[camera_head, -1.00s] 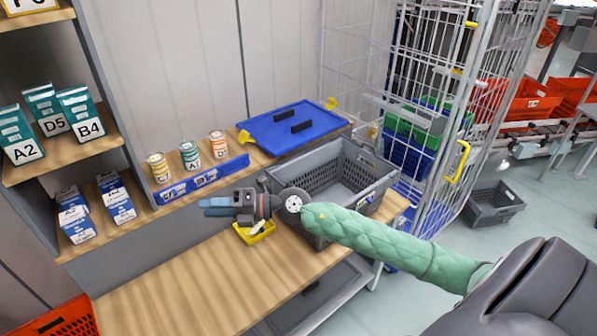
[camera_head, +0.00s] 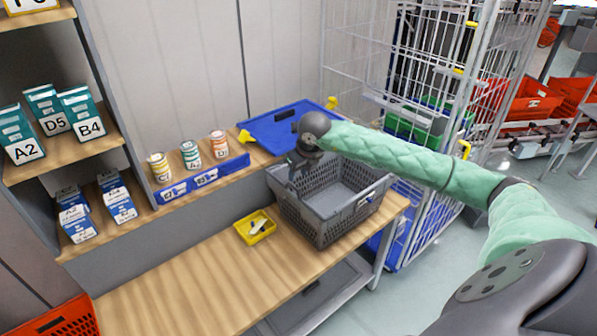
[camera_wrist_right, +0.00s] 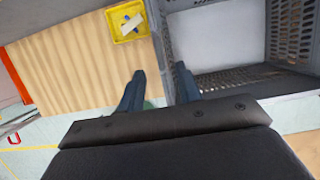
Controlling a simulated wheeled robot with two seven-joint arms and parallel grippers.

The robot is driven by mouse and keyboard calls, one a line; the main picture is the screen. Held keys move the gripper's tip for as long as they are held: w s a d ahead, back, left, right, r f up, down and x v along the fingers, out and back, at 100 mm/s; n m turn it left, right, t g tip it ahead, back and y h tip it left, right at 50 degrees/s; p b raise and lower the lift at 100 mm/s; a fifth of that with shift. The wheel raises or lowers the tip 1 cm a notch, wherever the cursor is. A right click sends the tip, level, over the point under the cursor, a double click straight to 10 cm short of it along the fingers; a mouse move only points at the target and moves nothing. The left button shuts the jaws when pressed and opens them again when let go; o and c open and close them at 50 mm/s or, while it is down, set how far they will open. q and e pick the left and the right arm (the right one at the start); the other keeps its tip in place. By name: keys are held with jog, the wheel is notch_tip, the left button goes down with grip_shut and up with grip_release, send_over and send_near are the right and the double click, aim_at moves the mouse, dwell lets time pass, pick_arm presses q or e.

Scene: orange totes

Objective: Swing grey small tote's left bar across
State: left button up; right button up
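The grey small tote (camera_head: 345,215) stands on the wooden table's right end, with perforated walls and an open top. My right gripper (camera_head: 294,176) points down over the tote's left rim, near its back left corner. In the right wrist view, my right gripper (camera_wrist_right: 160,85) has two dark fingers spread apart, with nothing clearly held between them. The tote's wall (camera_wrist_right: 172,35) runs up to the gap between the fingertips; I cannot tell if they touch it. The left bar cannot be picked out from the rim. My left gripper is not in view.
A yellow tray (camera_head: 256,228) with small items sits left of the tote. A blue lid (camera_head: 285,127) lies behind it. Cans stand in a blue holder (camera_head: 205,180) at the back left. A wire roll cage (camera_head: 405,225) stands right. The table's front left is clear.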

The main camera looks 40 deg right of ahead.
aim_at(294, 186)
jog(key=x, duration=0.5)
jog(key=shift+f, duration=0.1)
jog(key=shift+w+f, duration=0.3)
jog(key=shift+f, duration=0.4)
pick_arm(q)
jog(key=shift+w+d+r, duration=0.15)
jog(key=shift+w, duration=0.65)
pick_arm(e)
jog(key=shift+c, duration=0.2)
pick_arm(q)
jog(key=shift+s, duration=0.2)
pick_arm(e)
jog(key=c, duration=0.6)
pick_arm(q)
jog(key=shift+b, duration=0.3)
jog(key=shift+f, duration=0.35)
pick_arm(e)
jog(key=shift+d+r, duration=0.5)
pick_arm(q)
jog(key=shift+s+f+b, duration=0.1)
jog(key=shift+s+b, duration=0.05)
jog(key=shift+b, duration=0.2)
pick_arm(e)
jog(key=shift+d, duration=0.1)
